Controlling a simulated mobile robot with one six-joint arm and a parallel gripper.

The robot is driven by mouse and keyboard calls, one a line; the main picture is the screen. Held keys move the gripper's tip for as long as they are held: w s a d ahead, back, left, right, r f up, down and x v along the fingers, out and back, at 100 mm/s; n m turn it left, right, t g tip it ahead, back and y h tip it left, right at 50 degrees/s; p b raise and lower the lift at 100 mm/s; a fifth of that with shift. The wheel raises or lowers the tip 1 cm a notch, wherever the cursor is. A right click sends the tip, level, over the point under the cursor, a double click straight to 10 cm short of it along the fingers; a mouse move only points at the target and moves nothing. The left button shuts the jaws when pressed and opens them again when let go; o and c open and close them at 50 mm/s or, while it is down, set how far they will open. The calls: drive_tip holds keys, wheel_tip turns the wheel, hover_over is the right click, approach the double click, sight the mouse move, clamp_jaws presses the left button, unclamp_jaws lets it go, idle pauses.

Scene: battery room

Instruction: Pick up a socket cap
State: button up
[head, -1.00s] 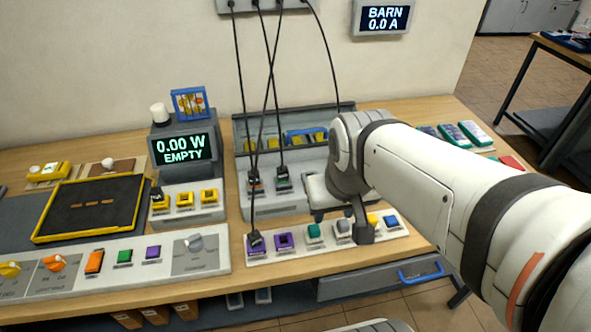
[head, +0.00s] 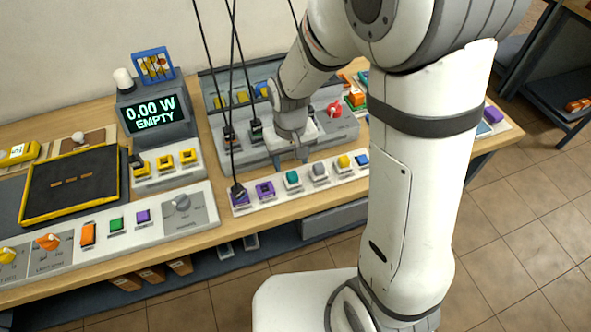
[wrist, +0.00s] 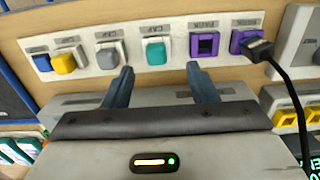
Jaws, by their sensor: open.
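A white strip (head: 304,181) at the bench's front edge holds a row of coloured socket caps: teal (head: 292,178), grey (head: 320,169), yellow (head: 344,161) and blue (head: 362,160). My gripper (head: 290,157) points down just behind the strip, near the teal cap. In the wrist view my gripper (wrist: 160,71) is open and empty. The teal cap (wrist: 155,50) lies just beyond the gap between the fingertips, not between them. The grey cap (wrist: 110,52) is beside the left fingertip.
Two purple sockets (head: 265,189) sit at the strip's left end; the leftmost has a black plug (head: 237,191) with a cable. More cables hang to the grey unit behind. A display box (head: 155,114) reading 0.00 W stands left. A red knob (head: 334,109) is right of the gripper.

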sight(292, 174)
drive_tip(key=shift+w+d+f+p, duration=0.15)
drive_tip(key=shift+f+p, duration=0.1)
drive_tip(key=shift+f, duration=0.95)
drive_tip(key=shift+w+f+p, duration=0.1)
drive_tip(key=shift+f+p, duration=0.15)
drive_tip(key=shift+f, duration=1)
drive_tip(key=shift+w+d+f+p, duration=0.15)
drive_tip(key=shift+f+p, duration=0.1)
drive_tip(key=shift+f, duration=0.95)
drive_tip(key=shift+a, duration=0.1)
drive_tip(key=shift+c, duration=0.4)
drive_tip(key=c, duration=1)
drive_tip(key=shift+o, duration=0.2)
